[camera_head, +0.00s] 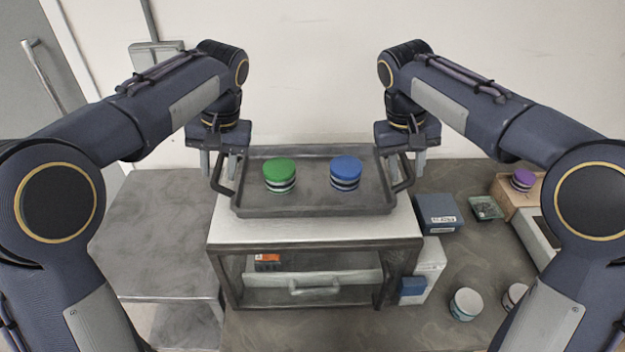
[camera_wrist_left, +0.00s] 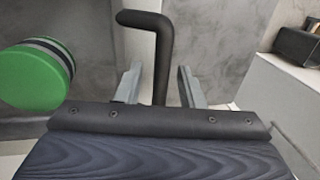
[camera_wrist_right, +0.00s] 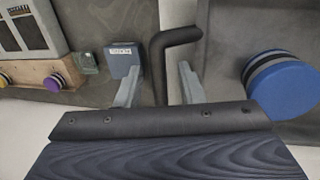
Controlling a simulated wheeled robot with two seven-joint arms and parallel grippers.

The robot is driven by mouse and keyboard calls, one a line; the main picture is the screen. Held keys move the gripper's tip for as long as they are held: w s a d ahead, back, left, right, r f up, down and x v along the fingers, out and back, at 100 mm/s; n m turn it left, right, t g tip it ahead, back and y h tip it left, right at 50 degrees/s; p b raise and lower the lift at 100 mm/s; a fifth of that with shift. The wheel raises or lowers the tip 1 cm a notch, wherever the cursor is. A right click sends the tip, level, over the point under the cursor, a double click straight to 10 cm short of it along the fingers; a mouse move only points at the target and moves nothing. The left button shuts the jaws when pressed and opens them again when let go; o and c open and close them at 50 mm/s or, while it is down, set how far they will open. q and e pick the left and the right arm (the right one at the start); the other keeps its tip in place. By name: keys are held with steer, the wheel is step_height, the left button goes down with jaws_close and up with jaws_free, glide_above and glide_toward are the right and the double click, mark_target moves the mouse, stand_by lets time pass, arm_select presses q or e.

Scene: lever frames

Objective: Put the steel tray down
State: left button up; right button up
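The dark steel tray (camera_head: 313,203) is level over the pale top of a metal stand (camera_head: 315,232). It appears to rest there; no gap shows beneath it. A green-topped round tin (camera_head: 279,175) and a blue-topped one (camera_head: 346,173) stand upright on it, and they also show in the left wrist view (camera_wrist_left: 30,78) and right wrist view (camera_wrist_right: 285,85). My left gripper (camera_head: 218,168) is open, its fingers either side of the left handle (camera_wrist_left: 162,60) with gaps. My right gripper (camera_head: 406,164) is open likewise around the right handle (camera_wrist_right: 160,62).
Right of the stand, a counter holds a blue box (camera_head: 438,212), a small dark glassy item (camera_head: 486,208), a purple-topped tin (camera_head: 522,180) and a pale tin (camera_head: 466,304). A lower grey table (camera_head: 150,230) at left is bare. A wall stands behind.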

steer(key=shift+r, duration=0.15)
arm_select(q)
steer(key=v, duration=1.2)
arm_select(e)
steer(key=v, duration=1.1)
steer(key=shift+r, duration=0.3)
